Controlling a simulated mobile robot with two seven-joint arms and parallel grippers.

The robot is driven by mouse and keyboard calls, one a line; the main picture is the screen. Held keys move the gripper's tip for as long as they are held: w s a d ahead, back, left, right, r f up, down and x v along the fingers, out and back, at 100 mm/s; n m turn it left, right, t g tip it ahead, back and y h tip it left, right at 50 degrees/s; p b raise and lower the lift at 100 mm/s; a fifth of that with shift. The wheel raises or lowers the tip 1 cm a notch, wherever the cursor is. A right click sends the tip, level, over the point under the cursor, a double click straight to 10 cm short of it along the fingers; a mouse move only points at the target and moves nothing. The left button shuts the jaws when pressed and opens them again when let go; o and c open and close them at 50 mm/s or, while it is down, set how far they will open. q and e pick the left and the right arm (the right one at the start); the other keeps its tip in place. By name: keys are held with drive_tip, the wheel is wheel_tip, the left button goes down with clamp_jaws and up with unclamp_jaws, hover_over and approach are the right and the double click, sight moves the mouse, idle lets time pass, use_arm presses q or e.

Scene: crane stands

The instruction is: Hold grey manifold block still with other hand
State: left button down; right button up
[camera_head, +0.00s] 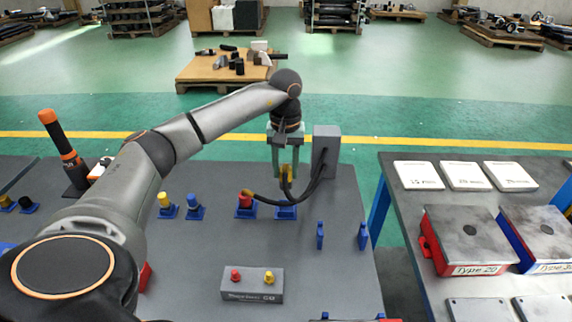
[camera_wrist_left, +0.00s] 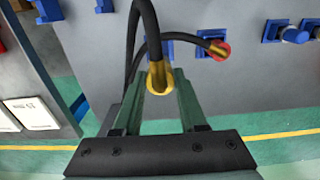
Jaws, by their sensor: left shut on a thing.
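The grey manifold block (camera_head: 252,286) lies flat near the front of the table in the head view, with a red and a yellow fitting on top and lettering on its front. No gripper touches it. My left gripper (camera_head: 286,174) is at the back of the table, shut on a yellow hose connector (camera_head: 287,171). In the left wrist view the yellow connector (camera_wrist_left: 158,77) sits between the fingers (camera_wrist_left: 165,100), with a black hose rising from it. It appears to be above a blue holder (camera_head: 286,212). My right gripper is in neither view.
A grey upright box (camera_head: 327,148) with black hoses stands beside the left gripper. A red connector (camera_head: 246,199) sits in a blue holder. Blue upright pegs (camera_head: 320,235) stand right of centre. A second table (camera_head: 400,200) is on the right. The table around the block is mostly clear.

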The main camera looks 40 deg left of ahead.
sight(286, 186)
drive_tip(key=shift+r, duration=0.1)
use_arm(q)
drive_tip(key=shift+f+b, duration=0.9)
drive_tip(key=shift+f, duration=0.75)
drive_tip(key=shift+f+b, duration=0.45)
drive_tip(key=shift+f, duration=0.8)
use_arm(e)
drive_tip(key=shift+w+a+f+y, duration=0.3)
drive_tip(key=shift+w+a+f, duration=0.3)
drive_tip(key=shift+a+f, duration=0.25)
use_arm(q)
drive_tip(key=shift+f+b, duration=0.15)
drive_tip(key=shift+b, duration=0.15)
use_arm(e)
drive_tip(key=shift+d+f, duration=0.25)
